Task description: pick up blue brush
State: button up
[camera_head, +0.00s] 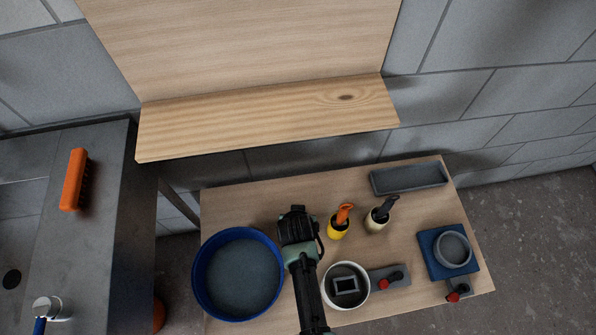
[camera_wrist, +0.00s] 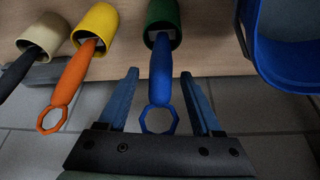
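The blue brush (camera_wrist: 160,85) stands handle-out in a green cup (camera_wrist: 163,20) in the wrist view. Its handle ends in a ring. My gripper (camera_wrist: 159,78) is open, with one finger on each side of the handle and a gap visible on both sides. In the head view my gripper (camera_head: 297,225) is over the table between the blue tub and the yellow cup. It hides the green cup and the blue brush there.
A blue tub (camera_head: 197,280) is close left of my gripper. A yellow cup (camera_head: 338,229) with an orange brush and a cream cup (camera_head: 376,224) with a dark brush stand close right. A white pot (camera_head: 358,300) is in front. A wooden shelf (camera_head: 270,122) overhangs behind.

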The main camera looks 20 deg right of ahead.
grip_shut()
jog(key=shift+r, duration=0.1)
